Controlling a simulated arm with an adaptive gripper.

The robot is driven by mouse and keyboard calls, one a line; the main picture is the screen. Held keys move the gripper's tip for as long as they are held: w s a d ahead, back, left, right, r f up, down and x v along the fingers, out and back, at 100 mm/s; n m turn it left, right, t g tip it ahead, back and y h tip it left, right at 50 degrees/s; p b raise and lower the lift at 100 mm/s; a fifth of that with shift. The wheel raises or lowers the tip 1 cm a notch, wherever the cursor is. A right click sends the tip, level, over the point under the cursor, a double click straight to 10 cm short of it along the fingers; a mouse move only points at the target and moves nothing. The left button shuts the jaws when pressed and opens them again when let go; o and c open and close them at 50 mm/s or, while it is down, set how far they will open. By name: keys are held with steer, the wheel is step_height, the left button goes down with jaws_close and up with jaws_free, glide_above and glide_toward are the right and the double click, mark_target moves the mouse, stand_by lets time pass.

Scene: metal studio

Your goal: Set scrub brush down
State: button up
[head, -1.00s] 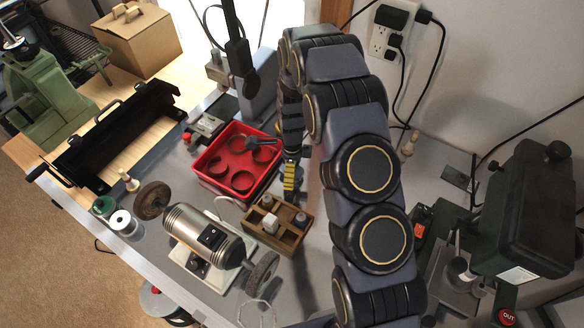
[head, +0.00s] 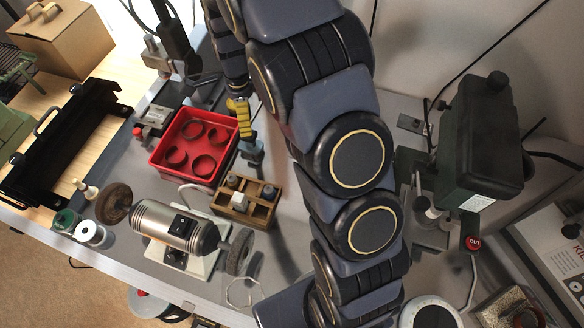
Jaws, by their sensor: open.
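My gripper (head: 241,118) is small and partly hidden at the end of my dark segmented arm. A yellow ribbed part shows there, beside the right side of the red tray (head: 157,158). My gripper is open. A small blue-grey piece (head: 253,153) shows just below the yellow part, between the tray and the wooden caddy (head: 227,209). I cannot tell whether this piece is the scrub brush, part of my gripper or something else. I cannot make out the scrub brush for certain, nor any contact with the bench (head: 285,215).
The red tray has several round compartments. A dark green machine (head: 478,150) is at right. Bare bench shows right of the caddy.

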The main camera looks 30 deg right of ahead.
steer(key=s+r+n, duration=0.5)
steer(key=s+n, duration=0.2)
steer(key=s, duration=0.2)
steer(key=s+a+r+n+g, duration=0.1)
steer(key=s+r+n, duration=0.5)
steer(key=s, duration=0.4)
steer(key=s+r+n, duration=0.5)
steer(key=s+n, duration=0.3)
steer(key=s, duration=0.2)
steer(key=shift+a+r+n, duration=0.15)
steer(key=shift+r+n, duration=0.05)
steer(key=shift+n, duration=0.1)
